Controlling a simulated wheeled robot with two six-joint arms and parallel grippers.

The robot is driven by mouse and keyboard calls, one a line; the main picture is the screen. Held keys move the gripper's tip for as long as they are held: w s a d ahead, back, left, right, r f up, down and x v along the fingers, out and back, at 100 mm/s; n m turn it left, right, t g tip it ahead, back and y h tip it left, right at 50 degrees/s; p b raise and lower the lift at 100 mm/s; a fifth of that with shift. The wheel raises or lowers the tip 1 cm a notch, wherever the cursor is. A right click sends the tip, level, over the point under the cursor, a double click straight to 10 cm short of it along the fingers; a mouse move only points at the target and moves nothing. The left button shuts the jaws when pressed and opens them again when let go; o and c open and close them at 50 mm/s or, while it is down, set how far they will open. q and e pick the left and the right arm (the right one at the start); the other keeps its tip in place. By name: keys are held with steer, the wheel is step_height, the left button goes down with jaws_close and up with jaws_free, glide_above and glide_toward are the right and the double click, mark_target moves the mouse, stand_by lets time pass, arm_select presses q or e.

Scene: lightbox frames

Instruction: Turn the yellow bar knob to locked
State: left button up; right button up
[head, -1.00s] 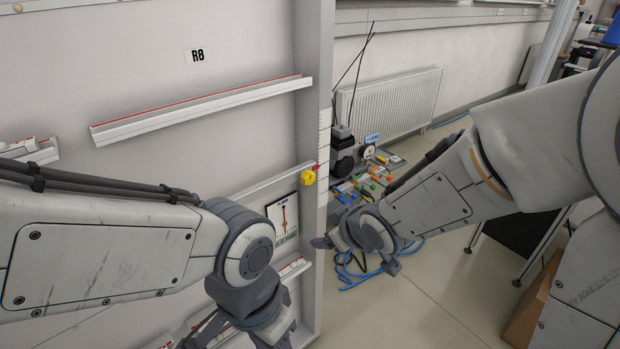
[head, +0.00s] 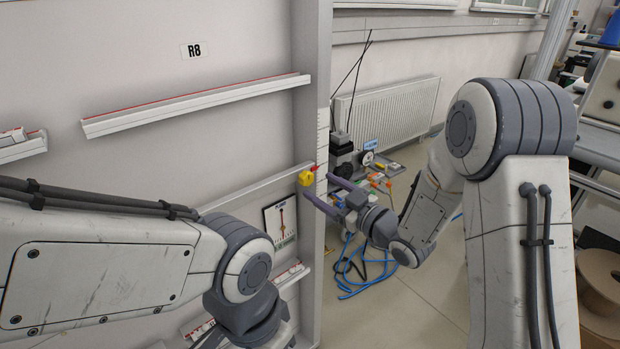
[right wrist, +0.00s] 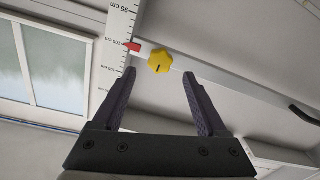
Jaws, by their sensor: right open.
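The yellow knob (head: 306,178) sits on the end of a grey rail by the upright post. In the right wrist view the knob (right wrist: 160,61) looks lobed, with a short dark mark on its face. My right gripper (head: 319,187) is open, its two fingers pointing at the knob. In the right wrist view the knob appears between the tips of the right gripper (right wrist: 159,73) and just beyond them; I see no contact. My left arm's wrist is at the bottom of the head view, its fingers cut off or hidden.
A ruler scale (right wrist: 118,40) with a red pointer (right wrist: 132,47) is beside the knob. The upright post (head: 311,90) borders the wall panel. A small framed card (head: 281,222) hangs below the rail. Blue cables (head: 355,272) lie on the floor behind my right gripper.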

mark_target(309, 179)
steer(key=x, duration=0.5)
steer(key=shift+p, duration=0.35)
jaws_close()
